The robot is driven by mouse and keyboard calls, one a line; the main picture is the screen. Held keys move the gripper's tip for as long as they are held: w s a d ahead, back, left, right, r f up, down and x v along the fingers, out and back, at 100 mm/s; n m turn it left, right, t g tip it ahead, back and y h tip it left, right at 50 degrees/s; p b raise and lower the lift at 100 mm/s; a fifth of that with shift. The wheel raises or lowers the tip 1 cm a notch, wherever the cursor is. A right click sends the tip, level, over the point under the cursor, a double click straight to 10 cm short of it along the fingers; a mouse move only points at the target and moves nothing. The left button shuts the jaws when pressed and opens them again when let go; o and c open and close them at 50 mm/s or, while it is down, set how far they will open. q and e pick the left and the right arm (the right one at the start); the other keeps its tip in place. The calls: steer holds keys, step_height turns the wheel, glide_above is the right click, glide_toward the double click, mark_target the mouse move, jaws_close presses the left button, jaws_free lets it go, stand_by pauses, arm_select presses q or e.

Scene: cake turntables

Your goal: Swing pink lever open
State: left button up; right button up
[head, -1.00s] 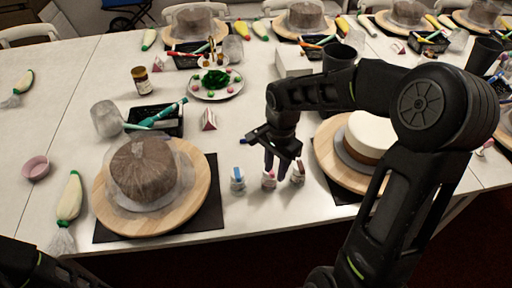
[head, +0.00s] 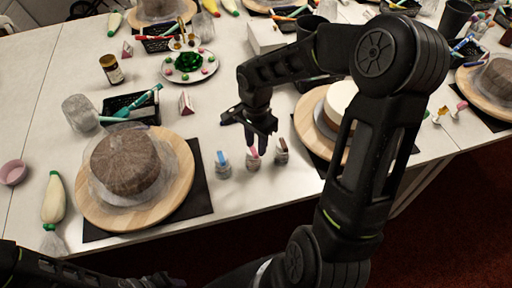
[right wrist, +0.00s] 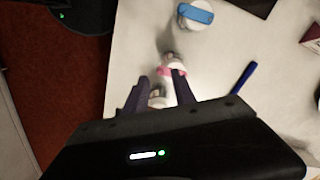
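A small jar with a pink lever (head: 253,153) on top stands near the table's front edge, between a jar with a blue lever (head: 222,158) and a jar with a brownish lever (head: 281,146). My right gripper (head: 247,132) is just above the pink-lever jar, pointing down. In the right wrist view the pink lever (right wrist: 171,71) shows at the fingertips of my right gripper (right wrist: 160,80). The fingers are apart; contact with the lever cannot be told. The blue lever (right wrist: 196,13) lies beyond. My left gripper (head: 160,281) is low at the bottom edge, dark and partly cut off.
A wrapped brown cake on a wooden turntable (head: 182,195) stands left of the jars. A white cake (head: 341,98) on another turntable is at right, partly behind my right arm. A black tray (head: 135,112) and a cake topper plate (head: 172,75) stand behind.

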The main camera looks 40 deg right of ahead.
mark_target(256, 154)
steer(key=shift+f, duration=1.5)
steer(key=shift+c, duration=0.5)
jaws_close()
